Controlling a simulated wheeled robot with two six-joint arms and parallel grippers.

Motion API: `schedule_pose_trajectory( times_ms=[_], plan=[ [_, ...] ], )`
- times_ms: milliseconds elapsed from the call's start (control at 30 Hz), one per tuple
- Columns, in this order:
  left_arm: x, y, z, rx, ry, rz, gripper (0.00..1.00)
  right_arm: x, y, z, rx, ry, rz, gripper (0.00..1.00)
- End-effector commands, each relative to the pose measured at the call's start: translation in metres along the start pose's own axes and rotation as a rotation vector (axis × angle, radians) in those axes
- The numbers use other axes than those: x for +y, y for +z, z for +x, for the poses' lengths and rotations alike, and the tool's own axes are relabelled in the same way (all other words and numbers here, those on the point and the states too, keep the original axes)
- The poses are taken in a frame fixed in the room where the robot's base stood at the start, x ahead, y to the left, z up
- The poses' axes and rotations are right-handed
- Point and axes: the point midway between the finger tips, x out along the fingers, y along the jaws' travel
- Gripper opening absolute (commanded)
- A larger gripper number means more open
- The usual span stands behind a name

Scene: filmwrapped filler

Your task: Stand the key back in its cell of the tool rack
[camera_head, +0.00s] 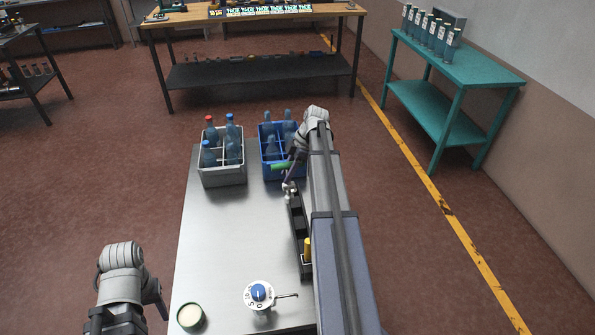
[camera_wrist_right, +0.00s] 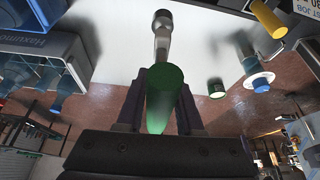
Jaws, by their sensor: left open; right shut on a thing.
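The key has a green handle (camera_head: 280,166) and hangs in my right gripper (camera_head: 289,172) above the table, near the blue crate. In the right wrist view the green handle (camera_wrist_right: 165,88) lies between the two dark fingers, and a metal shaft with a dark end extends away from it. My right gripper is shut on it. The tool rack (camera_head: 296,222) is a long black holder on the table beside my right arm, which hides part of it. A yellow-handled tool (camera_head: 307,248) stands in its near part. My left gripper (camera_head: 115,322) is at the lower left edge, partly cut off, apart from everything.
A grey crate (camera_head: 222,178) and a blue crate (camera_head: 268,171) with blue bottles stand at the table's far end. A white dial device (camera_head: 259,296) and a small round container (camera_head: 190,316) stand near the front. The middle of the metal table (camera_head: 235,235) is clear.

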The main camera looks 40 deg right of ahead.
Motion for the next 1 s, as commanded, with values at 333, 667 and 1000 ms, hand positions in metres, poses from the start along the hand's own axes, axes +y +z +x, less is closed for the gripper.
schedule_pose_trajectory(
  times_ms=[333, 667, 1000],
  plan=[
    [0.001, 0.000, 0.008, 0.000, 0.000, 0.000, 0.50, 0.001, 0.034, -0.007, 0.003, 0.034, 0.076, 0.00],
    [0.001, 0.000, 0.008, 0.000, 0.000, 0.000, 0.50, 0.001, 0.032, -0.007, 0.005, 0.033, 0.074, 0.00],
    [0.003, -0.001, 0.026, 0.000, 0.000, 0.000, 0.50, 0.001, 0.040, 0.011, 0.005, 0.032, 0.074, 0.00]
  ],
)
